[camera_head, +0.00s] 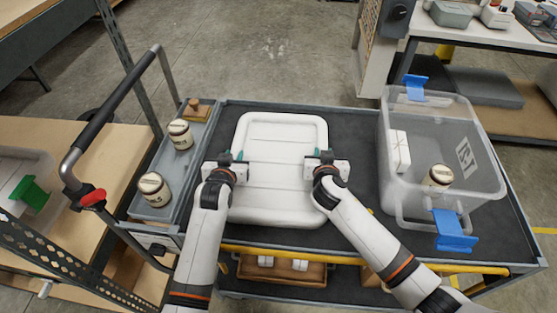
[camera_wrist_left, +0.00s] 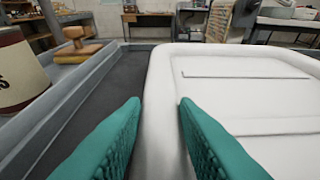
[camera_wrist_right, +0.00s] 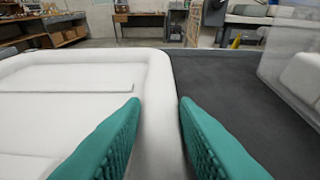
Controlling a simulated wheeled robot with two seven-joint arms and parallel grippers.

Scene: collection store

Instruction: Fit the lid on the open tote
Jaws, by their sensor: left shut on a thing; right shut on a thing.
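The white lid (camera_head: 282,150) lies flat over the dark cart top, left of the tote. My left gripper (camera_head: 236,157) is shut on its left rim, and the rim shows between the teal fingers in the left wrist view (camera_wrist_left: 160,120). My right gripper (camera_head: 323,157) is shut on its right rim, also seen in the right wrist view (camera_wrist_right: 160,120). I cannot tell whether the lid touches the cart. The clear open tote (camera_head: 440,190) stands at the cart's right, with blue latches (camera_head: 455,230) hanging outward at front and back. A white box and a jar are inside.
A grey side tray (camera_head: 150,206) at the cart's left holds two jars (camera_head: 180,134) and a wooden-handled stamp (camera_head: 196,108). A dark push handle (camera_head: 115,95) rises at the left. Bare cart top (camera_head: 352,130) lies between lid and tote.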

